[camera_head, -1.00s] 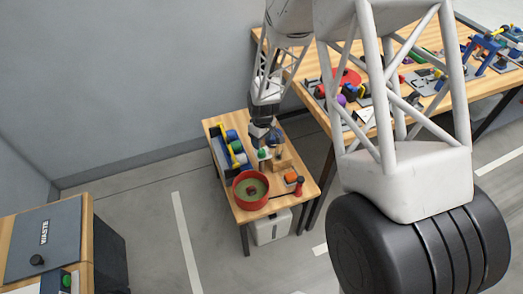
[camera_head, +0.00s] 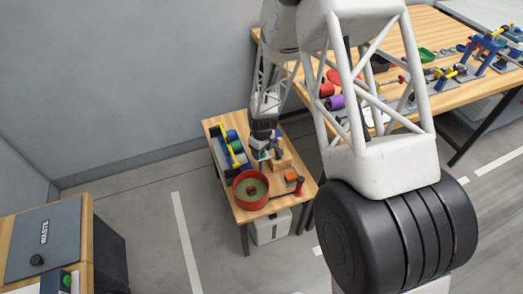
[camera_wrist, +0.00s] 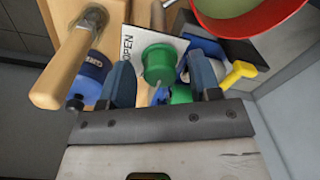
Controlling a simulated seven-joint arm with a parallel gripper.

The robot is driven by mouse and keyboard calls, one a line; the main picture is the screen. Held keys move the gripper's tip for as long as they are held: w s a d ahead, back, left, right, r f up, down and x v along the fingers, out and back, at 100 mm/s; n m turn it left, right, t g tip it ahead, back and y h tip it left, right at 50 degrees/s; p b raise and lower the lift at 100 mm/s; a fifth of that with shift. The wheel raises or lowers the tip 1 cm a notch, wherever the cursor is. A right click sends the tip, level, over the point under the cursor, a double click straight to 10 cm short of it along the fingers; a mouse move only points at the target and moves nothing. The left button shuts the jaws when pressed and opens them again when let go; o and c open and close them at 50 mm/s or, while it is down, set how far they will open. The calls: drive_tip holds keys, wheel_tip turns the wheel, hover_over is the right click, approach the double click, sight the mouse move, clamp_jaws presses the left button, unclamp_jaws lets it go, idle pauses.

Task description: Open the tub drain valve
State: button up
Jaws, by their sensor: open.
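A green round knob (camera_wrist: 159,63) sits beside a white plate marked OPEN (camera_wrist: 150,38) in the wrist view. My gripper (camera_wrist: 163,72) is open, with one blue fingertip on each side of the knob and a visible gap to each. Whether the knob is the drain valve's handle, I cannot tell for sure. The red tub (camera_head: 238,196) with green contents stands on the small wooden table; its rim also shows in the wrist view (camera_wrist: 268,28). In the head view my gripper (camera_head: 262,151) is just behind the tub and hides the knob.
A blue bin (camera_head: 221,157) with rolls and a yellow-handled tool stands left of my gripper. A wooden block with a handle (camera_wrist: 62,68) is close to the left finger. An orange block (camera_head: 291,176) and a red-topped post (camera_head: 300,187) stand right of the tub.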

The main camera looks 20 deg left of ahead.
drive_tip(key=c, duration=0.9)
drive_tip(key=shift+m, duration=0.5)
drive_tip(key=m, duration=0.3)
drive_tip(key=shift+m, duration=0.3)
drive_tip(key=m, duration=0.4)
drive_tip(key=shift+m, duration=0.3)
drive_tip(key=m, duration=0.8)
drive_tip(key=shift+m, duration=0.4)
